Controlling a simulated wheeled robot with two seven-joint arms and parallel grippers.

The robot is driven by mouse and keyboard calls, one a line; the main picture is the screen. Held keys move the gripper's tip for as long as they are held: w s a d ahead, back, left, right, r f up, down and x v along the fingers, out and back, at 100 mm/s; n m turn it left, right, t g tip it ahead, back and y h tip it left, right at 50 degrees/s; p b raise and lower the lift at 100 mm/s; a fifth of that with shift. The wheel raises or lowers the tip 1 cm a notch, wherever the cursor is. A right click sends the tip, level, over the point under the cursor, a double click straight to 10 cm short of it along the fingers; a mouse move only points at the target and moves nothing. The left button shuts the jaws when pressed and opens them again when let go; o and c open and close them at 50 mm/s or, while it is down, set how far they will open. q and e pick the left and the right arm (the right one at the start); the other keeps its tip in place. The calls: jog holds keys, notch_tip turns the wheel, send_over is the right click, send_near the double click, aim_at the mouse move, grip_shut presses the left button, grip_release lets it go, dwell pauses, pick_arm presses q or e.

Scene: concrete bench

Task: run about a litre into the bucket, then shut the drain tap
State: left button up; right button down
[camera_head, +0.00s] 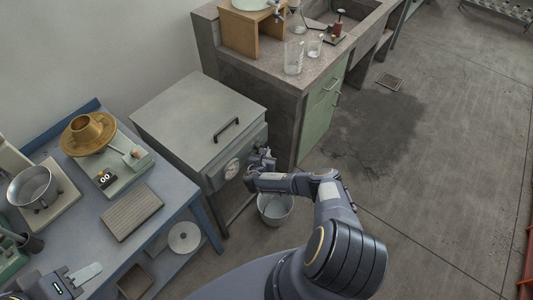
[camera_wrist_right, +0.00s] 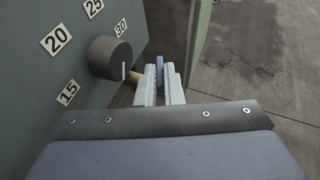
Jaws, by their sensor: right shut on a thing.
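The bucket (camera_head: 274,209) stands on the floor below the front of a grey lidded tank (camera_head: 190,115), partly hidden by my right arm; I cannot tell its water level. My right gripper (camera_head: 262,162) is at the tank's front, above the bucket. In the right wrist view my right gripper (camera_wrist_right: 160,80) is shut on the blue lever of the drain tap (camera_wrist_right: 159,70). A bit of brass tap body (camera_wrist_right: 136,77) shows beside the fingers; its outlet is hidden. My left gripper (camera_head: 84,274) is at the lower left, away from the tank, its finger gap unclear.
A dark knob (camera_wrist_right: 110,58) with number labels sits left of the tap. The blue bench (camera_head: 175,190) at left holds scales and a brass pan (camera_head: 88,133). A stone sink counter (camera_head: 265,75) with glassware stands right of the tank.

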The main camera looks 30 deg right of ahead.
jog(key=shift+d, duration=0.1)
dwell(0.4)
jog(key=c, duration=1.6)
grip_release()
jog(key=shift+o, duration=0.2)
jog(key=v, duration=0.7)
jog(key=shift+a+r, duration=0.2)
jog(key=shift+a, duration=0.2)
jog(key=shift+s, duration=0.15)
